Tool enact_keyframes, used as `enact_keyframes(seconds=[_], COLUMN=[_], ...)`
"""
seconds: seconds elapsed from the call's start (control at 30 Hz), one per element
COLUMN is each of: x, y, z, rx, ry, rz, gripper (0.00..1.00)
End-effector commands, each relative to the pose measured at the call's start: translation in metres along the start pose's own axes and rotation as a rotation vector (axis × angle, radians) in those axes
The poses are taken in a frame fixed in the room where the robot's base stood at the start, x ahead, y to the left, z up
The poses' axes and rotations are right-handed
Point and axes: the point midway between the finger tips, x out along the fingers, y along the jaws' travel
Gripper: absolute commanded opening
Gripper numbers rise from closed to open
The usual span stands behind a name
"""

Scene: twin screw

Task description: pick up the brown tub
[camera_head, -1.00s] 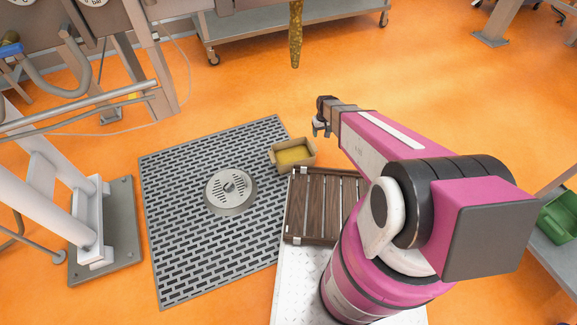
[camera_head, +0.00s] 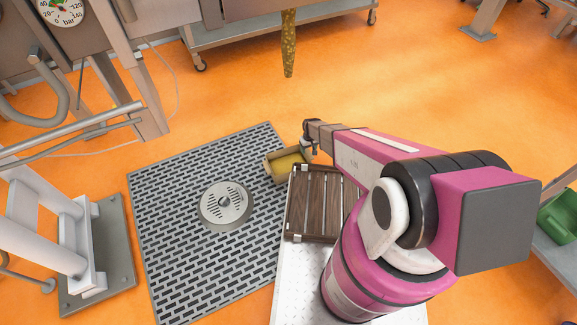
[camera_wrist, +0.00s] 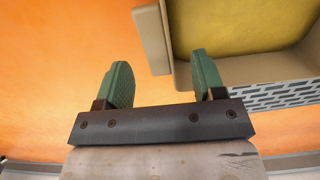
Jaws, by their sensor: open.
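The brown tub (camera_head: 268,169) is an open tan box with a yellow inside or filling. It sits at the right edge of the floor grating in the head view. My gripper (camera_head: 309,147) is at its right rim, partly in front of it. In the wrist view the tub (camera_wrist: 152,42) fills the top right, with one side wall lying ahead between the two green fingers of my gripper (camera_wrist: 160,62). The fingers are apart with nothing held. The right finger overlaps the tub's inside in the picture. I cannot tell whether either finger touches the wall.
A grey grating (camera_head: 185,240) with a round drain (camera_head: 226,204) lies left of the tub. A brown slatted panel (camera_head: 314,205) is close in front of it. A mottled hanging object (camera_head: 289,45) is behind. Orange floor (camera_head: 430,110) is open at the back right.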

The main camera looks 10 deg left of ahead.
Motion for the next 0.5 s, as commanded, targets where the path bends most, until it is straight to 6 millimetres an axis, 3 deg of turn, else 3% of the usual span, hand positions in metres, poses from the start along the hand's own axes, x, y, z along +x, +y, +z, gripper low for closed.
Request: enact_keyframes(seconds=[0.3,0.5], x=[0.043,0.045], y=[0.005,0.004], z=[-0.001,0.0], rx=[0.0,0.0], ry=[-0.001,0.0], rz=[0.0,0.0], gripper=[0.63,0.63])
